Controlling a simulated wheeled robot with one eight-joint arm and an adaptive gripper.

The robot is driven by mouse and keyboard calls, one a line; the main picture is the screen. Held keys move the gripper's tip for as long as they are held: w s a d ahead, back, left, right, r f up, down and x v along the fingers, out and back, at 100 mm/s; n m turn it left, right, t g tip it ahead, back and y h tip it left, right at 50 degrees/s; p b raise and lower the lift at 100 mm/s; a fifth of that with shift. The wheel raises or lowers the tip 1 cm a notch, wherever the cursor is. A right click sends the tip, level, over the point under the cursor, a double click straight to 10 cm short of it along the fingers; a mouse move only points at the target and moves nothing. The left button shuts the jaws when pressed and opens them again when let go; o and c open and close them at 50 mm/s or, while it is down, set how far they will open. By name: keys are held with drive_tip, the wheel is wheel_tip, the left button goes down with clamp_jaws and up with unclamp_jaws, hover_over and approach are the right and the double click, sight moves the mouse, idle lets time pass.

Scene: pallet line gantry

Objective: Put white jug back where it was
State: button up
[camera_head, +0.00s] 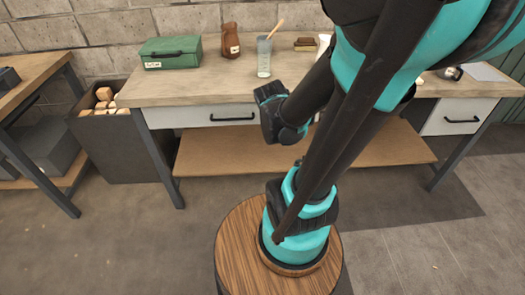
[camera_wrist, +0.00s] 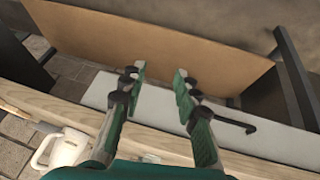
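The white jug (camera_wrist: 58,150) stands on the workbench top at the lower left of the wrist view, partly cut by my gripper's body and the frame edge. In the head view, a sliver of something white (camera_head: 323,42) shows at the back of the bench beside my arm; it may be the jug, mostly hidden. My gripper (camera_wrist: 159,75) is open and empty, its two green-and-black fingers apart in front of the bench's drawer front. In the head view my arm hides much of the bench's middle, and the fingers cannot be made out clearly.
The wooden workbench (camera_head: 190,91) carries a green box (camera_head: 171,54), a brown jug (camera_head: 230,40), a clear beaker (camera_head: 264,60) with a wooden stick and a brown block (camera_head: 305,44). A bin (camera_head: 125,150) stands left. The bench's lower shelf (camera_head: 225,152) looks empty.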

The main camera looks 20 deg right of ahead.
drive_tip(key=s+a+f+n+y, duration=0.1)
drive_tip(key=s+a+n+y, duration=0.2)
drive_tip(key=s+a, duration=0.2)
drive_tip(key=a, duration=0.3)
drive_tip(key=shift+f, duration=0.4)
drive_tip(key=shift+d, duration=0.2)
idle(0.4)
